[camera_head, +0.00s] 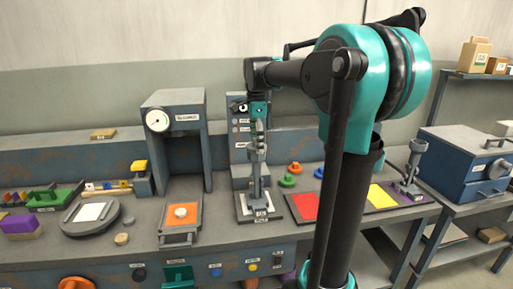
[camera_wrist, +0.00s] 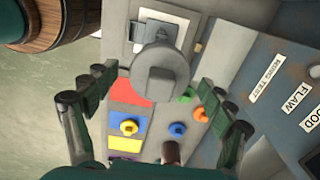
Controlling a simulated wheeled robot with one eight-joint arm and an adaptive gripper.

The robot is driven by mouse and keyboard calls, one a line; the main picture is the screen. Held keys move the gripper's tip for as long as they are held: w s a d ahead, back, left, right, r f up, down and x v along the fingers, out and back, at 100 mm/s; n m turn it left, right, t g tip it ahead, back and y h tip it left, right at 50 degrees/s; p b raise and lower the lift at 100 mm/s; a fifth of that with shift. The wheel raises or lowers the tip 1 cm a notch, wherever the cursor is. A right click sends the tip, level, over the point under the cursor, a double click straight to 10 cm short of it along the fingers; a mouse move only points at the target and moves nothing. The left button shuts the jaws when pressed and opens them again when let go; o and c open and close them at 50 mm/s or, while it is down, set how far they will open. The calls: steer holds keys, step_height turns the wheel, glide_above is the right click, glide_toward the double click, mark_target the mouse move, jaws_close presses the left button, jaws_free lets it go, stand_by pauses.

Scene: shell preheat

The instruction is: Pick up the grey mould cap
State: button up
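In the wrist view a grey round piece (camera_wrist: 160,78) with a disc-shaped top, which looks like the grey mould cap, lies between my fingers. My gripper (camera_wrist: 155,82) is open, with clear gaps on both sides of it. In the head view my gripper (camera_head: 257,145) points down over a grey upright piece (camera_head: 256,182) on a small labelled stand (camera_head: 258,216). The fingers look small there, and their exact height above the piece is hard to tell.
A mat with red (camera_head: 305,206), yellow (camera_head: 381,196) and purple squares lies to the right, partly behind my arm. Another grey upright piece (camera_head: 408,178) stands on its right end. A gauge press (camera_head: 175,122) stands left. A wooden barrel (camera_wrist: 48,22) shows in the wrist view.

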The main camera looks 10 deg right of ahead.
steer(key=c, duration=1.1)
steer(key=shift+o, duration=0.2)
steer(key=shift+r, duration=0.1)
